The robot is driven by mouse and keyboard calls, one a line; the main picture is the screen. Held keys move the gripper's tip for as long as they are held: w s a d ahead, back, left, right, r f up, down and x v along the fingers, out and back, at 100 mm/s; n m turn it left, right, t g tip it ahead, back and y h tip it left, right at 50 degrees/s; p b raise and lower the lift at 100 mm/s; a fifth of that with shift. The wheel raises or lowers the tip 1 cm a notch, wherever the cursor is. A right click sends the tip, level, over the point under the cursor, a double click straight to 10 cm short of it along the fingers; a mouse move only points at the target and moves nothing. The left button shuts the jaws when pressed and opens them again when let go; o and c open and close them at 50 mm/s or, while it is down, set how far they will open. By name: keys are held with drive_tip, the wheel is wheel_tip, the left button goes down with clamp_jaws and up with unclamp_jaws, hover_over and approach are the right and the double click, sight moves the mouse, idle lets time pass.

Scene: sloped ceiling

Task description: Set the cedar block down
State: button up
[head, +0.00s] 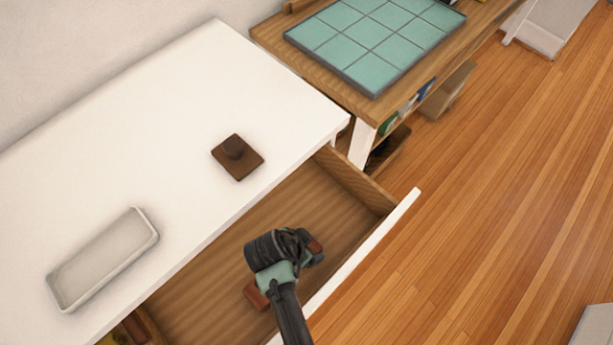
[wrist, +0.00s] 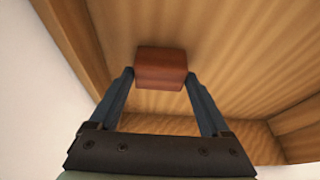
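My gripper (head: 309,249) is over the open drawer (head: 335,205) of the white table. In the wrist view its two fingers (wrist: 160,80) close on the sides of a reddish-brown block, the cedar block (wrist: 160,66).
A wooden table (head: 275,32) with a green tiled board (head: 375,40) stands behind. The drawer's white front edge (head: 365,240) borders open floor.

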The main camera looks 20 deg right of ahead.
drive_tip(key=shift+o, duration=1)
drive_tip(key=p+v, duration=0.1)
drive_tip(key=v, duration=1.1)
drive_tip(key=shift+r+p, duration=0.15)
drive_tip(key=shift+p, duration=0.15)
